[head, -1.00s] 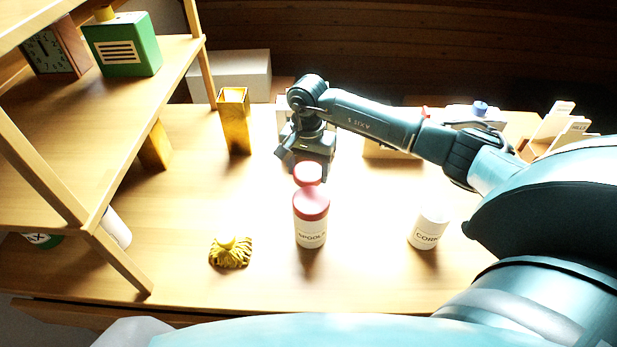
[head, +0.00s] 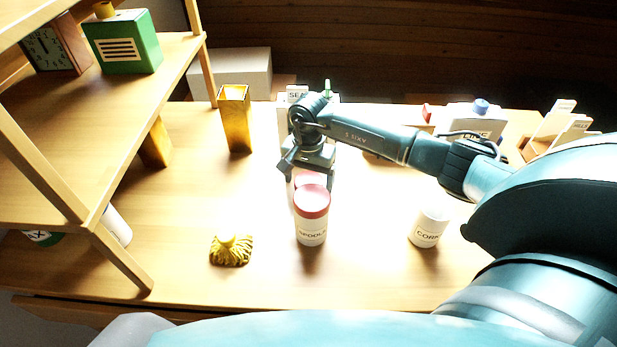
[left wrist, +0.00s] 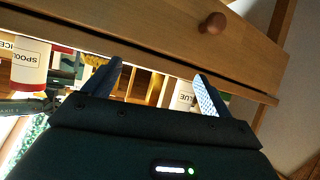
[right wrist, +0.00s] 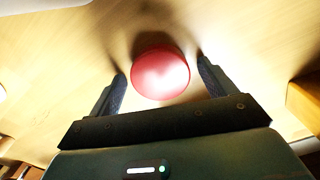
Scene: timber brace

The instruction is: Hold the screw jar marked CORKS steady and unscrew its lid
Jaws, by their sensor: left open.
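The jar marked CORKS (head: 428,231) stands upright on the bench at the right in the head view. Its top looks pale, with no red lid on it; whether it has a lid is unclear. A red-lidded jar marked SPOOLS (head: 311,228) stands near the middle. Behind it a red round top (head: 308,179) shows partly, below my right gripper (head: 307,173). In the right wrist view this red top (right wrist: 160,73) lies between the open fingers of my right gripper (right wrist: 163,75), with gaps on both sides. My left gripper (left wrist: 160,82) is open and empty, facing a drawer front.
A yellow tasselled thing (head: 231,250) lies left of the SPOOLS jar. A tall gold container (head: 235,118) stands behind. A wooden shelf (head: 110,105) fills the left. Boxes and cards line the back. The bench front between the jars is clear. A drawer knob (left wrist: 212,24) shows near my left gripper.

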